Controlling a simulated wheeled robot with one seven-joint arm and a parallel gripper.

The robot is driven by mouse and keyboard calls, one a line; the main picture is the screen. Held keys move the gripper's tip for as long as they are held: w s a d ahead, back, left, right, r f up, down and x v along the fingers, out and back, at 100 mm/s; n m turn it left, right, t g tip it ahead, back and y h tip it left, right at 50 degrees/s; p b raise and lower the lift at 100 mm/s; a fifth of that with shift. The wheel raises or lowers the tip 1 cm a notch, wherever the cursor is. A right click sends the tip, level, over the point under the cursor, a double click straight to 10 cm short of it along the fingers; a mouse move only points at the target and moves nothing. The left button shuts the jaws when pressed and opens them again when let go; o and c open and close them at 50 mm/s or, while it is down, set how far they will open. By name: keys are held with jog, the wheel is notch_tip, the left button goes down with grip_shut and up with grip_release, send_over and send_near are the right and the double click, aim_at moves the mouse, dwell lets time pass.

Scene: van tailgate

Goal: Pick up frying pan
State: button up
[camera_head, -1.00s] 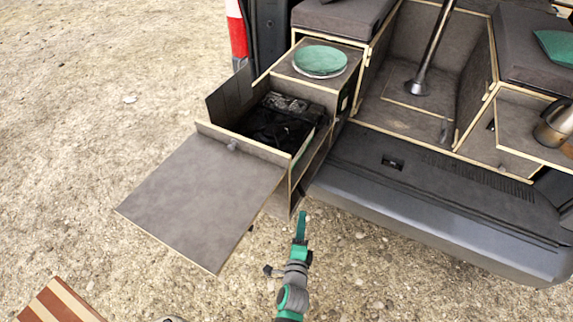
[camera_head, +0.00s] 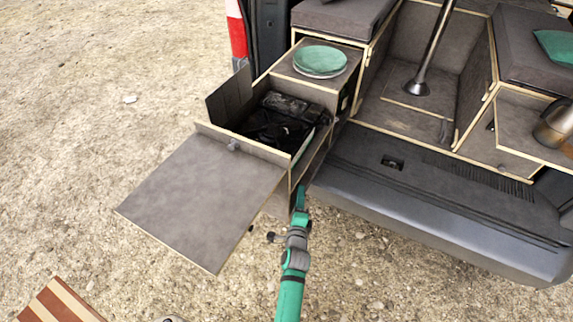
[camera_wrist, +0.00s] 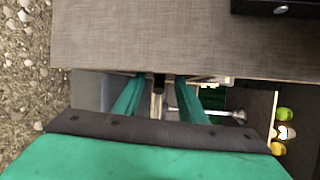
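I cannot make out the frying pan for certain in either view. My gripper (camera_head: 299,192) is at the front right side of the pulled-out drawer unit (camera_head: 232,145), below its top edge. In the wrist view the two green fingers of my gripper (camera_wrist: 159,92) are apart, with a gap between them. A short dark piece (camera_wrist: 158,82) shows in that gap, under the board edge. It may be a handle, but I cannot tell. The fingertips are partly hidden under the board.
A grey fold-out board (camera_head: 200,205) lies left of my arm. A black stove (camera_head: 275,125) sits in the drawer unit, and green plates (camera_head: 320,60) lie behind it. The van bumper (camera_head: 450,215) is at right. Small green and yellow items (camera_wrist: 283,130) show at right.

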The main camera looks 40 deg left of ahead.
jog(key=shift+x, duration=1.1)
grip_shut()
jog(key=shift+r, duration=0.1)
